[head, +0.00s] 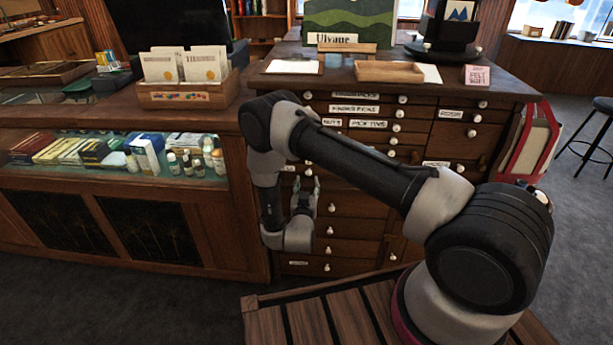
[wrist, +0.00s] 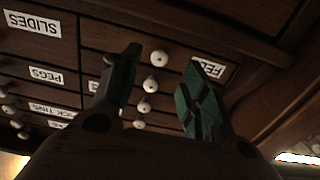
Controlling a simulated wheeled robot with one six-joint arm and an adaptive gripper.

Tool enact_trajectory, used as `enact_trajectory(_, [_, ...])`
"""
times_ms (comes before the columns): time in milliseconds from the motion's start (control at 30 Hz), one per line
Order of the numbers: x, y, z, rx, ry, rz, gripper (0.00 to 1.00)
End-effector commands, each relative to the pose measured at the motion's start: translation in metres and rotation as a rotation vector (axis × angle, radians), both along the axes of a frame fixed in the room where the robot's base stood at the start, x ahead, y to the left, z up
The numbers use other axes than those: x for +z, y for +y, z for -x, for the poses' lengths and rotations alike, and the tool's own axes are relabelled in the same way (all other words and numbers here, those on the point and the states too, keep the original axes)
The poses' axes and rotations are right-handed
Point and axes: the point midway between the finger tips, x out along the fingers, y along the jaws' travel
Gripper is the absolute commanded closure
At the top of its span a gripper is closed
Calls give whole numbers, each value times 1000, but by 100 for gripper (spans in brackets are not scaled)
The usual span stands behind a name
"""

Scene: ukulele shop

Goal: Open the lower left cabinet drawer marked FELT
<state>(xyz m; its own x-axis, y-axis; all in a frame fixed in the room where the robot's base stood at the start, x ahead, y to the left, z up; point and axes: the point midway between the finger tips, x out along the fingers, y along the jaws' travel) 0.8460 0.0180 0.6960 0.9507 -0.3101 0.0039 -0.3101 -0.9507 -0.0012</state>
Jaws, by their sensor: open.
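In the wrist view, where lettering appears upside down, the FELT label (wrist: 210,66) is on a dark wooden drawer front, partly behind one fingertip. That front looks flush with its neighbours. A white round knob (wrist: 160,57) beside the label appears between my two fingertips; I cannot tell the distance or any contact. My gripper (wrist: 164,62) is open and empty. In the head view my gripper (head: 304,197) is low in front of the wooden cabinet (head: 350,204), and my arm hides part of the drawers. I cannot pick out the FELT label in the head view.
Neighbouring drawers have white knobs and labels, including SLIDES (wrist: 33,23) and PEGS (wrist: 46,75). A glass display counter (head: 110,150) adjoins the cabinet on the left. A wooden tray (head: 389,71) is on top. A stool (head: 590,140) stands right, with open floor around it.

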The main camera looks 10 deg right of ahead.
Motion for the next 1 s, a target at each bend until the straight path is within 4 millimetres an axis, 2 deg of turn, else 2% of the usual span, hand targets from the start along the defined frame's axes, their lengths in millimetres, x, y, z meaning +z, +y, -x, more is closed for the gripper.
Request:
enact_trajectory(300, [0,-16,-49,-1,2,-2,55])
enact_trajectory(467, [0,-20,-59,0,3,0,55])
enact_trajectory(700, [0,-20,-60,1,4,0,55])
enact_trajectory(767, [0,-19,-60,1,4,0,64])
enact_trajectory(933, [0,-20,-60,1,4,0,95])
enact_trajectory(967, [0,-20,-60,1,4,0,100])
enact_trajectory(1000, [0,-20,-60,1,4,0,100])
